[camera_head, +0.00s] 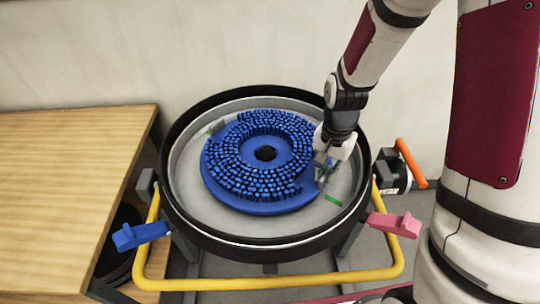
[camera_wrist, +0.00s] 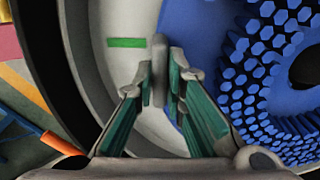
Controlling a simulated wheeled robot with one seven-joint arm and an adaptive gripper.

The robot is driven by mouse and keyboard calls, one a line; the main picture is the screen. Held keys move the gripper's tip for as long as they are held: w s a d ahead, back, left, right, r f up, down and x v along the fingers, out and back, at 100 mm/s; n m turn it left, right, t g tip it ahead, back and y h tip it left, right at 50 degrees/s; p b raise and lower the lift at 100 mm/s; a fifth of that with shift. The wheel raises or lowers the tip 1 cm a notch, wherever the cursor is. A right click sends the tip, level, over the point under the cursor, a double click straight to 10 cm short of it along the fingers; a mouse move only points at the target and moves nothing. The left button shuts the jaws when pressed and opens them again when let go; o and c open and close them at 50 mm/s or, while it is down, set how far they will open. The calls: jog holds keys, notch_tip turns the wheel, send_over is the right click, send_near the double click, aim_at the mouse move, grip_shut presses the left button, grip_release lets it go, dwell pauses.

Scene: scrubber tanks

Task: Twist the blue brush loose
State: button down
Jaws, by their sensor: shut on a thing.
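The blue brush (camera_head: 258,205), a round disc with rings of short blue bristles and a dark centre hole, lies bristles up in the round grey tank (camera_head: 195,204). The brush (camera_wrist: 275,75) fills the right of the wrist view, partly cut off. My gripper (camera_head: 322,172) reaches down at the right edge of the brush. In the wrist view my gripper (camera_wrist: 161,72) is shut on a small grey upright tab (camera_wrist: 159,70) at the brush's rim. I cannot tell whether the tab is part of the brush. A green mark (camera_head: 333,200) lies on the tank floor near my gripper.
The tank has a raised black rim (camera_head: 268,254). A yellow tube frame (camera_head: 270,283) runs in front, with a blue lever (camera_head: 140,235) and a pink lever (camera_head: 396,224). An orange handle (camera_head: 410,163) stands at right. A wooden table (camera_head: 70,200) is at left, a wall behind.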

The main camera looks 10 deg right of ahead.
jog(key=shift+w+d+n, duration=0.8)
jog(key=shift+w+d, duration=0.05)
jog(key=shift+w, duration=0.3)
jog(key=shift+w, duration=0.1)
jog(key=shift+w+d+n+b, duration=0.3)
jog(key=shift+w+n, duration=0.15)
jog(key=shift+w, duration=0.15)
jog(key=shift+w+d+n+b, duration=0.15)
jog(key=shift+w+d+n, duration=0.15)
jog(key=shift+w+n, duration=0.2)
jog(key=shift+w, duration=0.1)
jog(key=shift+w, duration=0.1)
jog(key=shift+w+d+n, duration=0.25)
jog(key=shift+w+n, duration=0.2)
jog(key=shift+w, duration=0.2)
jog(key=shift+w+d+n, duration=0.25)
jog(key=shift+w+n, duration=0.15)
jog(key=shift+w, duration=0.25)
jog(key=shift+w, duration=0.1)
